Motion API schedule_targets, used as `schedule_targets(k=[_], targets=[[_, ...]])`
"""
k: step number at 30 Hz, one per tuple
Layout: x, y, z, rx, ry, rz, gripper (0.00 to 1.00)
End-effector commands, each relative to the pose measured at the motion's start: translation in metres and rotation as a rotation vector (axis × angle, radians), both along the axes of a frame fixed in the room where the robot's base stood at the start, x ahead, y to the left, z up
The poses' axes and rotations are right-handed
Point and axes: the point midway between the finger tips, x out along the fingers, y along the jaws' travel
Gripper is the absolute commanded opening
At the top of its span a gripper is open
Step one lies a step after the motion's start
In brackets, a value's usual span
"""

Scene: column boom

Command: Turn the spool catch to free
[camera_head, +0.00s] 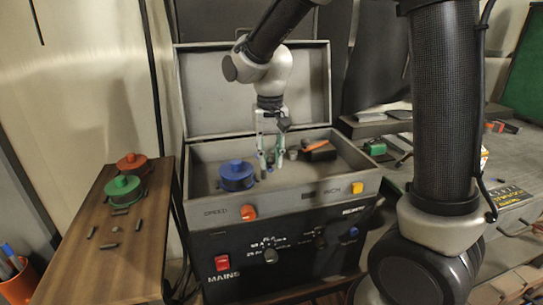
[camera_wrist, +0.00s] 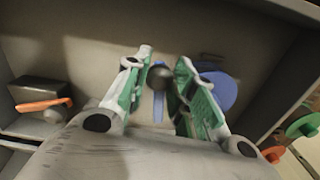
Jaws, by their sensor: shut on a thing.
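My gripper (camera_head: 270,165) reaches down into the open grey case of the machine. In the wrist view its green-padded fingers (camera_wrist: 162,90) are closed around a small dark round knob (camera_wrist: 160,76), with a narrow blue bar (camera_wrist: 158,106) below it; this looks like the spool catch. The head view does not show the catch clearly between the fingers. The blue spool (camera_head: 237,176) lies in the case just left of my gripper. It also shows in the wrist view (camera_wrist: 216,90), right of the fingers and partly hidden by one.
Right of my gripper in the case are a black block (camera_head: 319,153) with an orange lever (camera_head: 315,145) and a small grey post (camera_head: 293,154). The raised lid (camera_head: 240,95) stands behind. Red (camera_head: 131,161) and green (camera_head: 122,188) spools lie on the wooden side table (camera_head: 90,255).

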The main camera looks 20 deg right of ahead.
Motion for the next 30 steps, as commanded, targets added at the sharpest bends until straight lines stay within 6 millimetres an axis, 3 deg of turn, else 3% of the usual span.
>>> schedule_targets(k=[12, 13, 16, 17, 26, 30], targets=[[0.001, 0.001, 0.001, 0.002, -0.003, -0.007, 0.01], [0.001, 0.001, 0.001, 0.002, -0.003, -0.007, 0.27], [0.001, 0.001, 0.001, 0.002, -0.002, -0.007, 0.45], [0.001, 0.001, 0.001, 0.002, -0.002, -0.007, 0.47], [0.000, 0.001, 0.001, 0.001, -0.001, -0.007, 0.47], [0.001, 0.001, 0.014, 0.003, -0.004, -0.007, 0.47]])
